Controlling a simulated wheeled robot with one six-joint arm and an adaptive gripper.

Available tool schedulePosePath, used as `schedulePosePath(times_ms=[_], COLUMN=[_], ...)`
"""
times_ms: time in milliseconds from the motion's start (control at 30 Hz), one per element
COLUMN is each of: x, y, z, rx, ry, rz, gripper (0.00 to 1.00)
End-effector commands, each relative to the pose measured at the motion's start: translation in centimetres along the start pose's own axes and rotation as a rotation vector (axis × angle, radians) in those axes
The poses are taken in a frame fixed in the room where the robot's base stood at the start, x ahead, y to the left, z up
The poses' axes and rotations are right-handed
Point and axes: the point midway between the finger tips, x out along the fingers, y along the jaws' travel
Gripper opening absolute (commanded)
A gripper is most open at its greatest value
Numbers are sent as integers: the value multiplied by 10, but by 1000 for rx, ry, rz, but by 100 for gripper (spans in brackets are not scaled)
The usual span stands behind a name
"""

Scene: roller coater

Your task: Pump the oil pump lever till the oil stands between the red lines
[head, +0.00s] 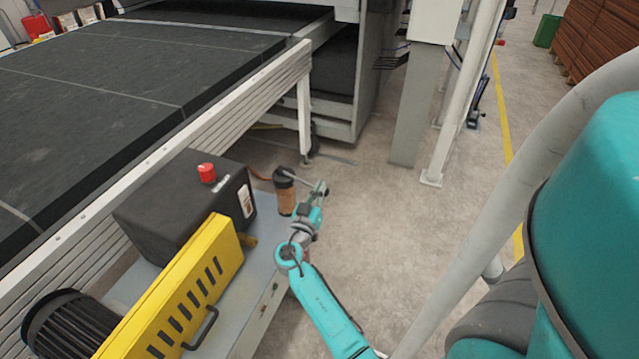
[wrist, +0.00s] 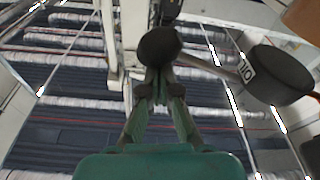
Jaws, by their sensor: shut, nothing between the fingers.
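The oil pump (head: 286,193) stands at the platform's far corner in the head view, with a black cap and an amber-brown reservoir. Its oil level and red lines are too small to make out. In the wrist view the black cap (wrist: 280,76), marked OIL, is at the right. The pump lever (wrist: 205,66) runs left from it to a round black knob (wrist: 158,46). My gripper (wrist: 158,80) is shut and empty, its tips at the knob's lower edge in the picture; I cannot tell whether they touch. In the head view my gripper (head: 320,188) is just right of the pump.
A black box with a red cap (head: 207,172) and a yellow slotted guard (head: 180,290) stand left of the pump. The conveyor's pale side rail (head: 150,155) runs behind them. A grey post (head: 412,105) stands farther back. The concrete floor right of my arm is clear.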

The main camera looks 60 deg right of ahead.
Motion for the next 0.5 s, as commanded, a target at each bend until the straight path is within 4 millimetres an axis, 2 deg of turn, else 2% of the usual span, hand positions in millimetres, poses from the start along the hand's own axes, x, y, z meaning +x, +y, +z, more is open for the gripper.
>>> schedulePosePath(times_ms=[500], x=[-3], y=[-4], z=[15], rx=[-5], ry=[-6], rz=[-3], gripper=[0])
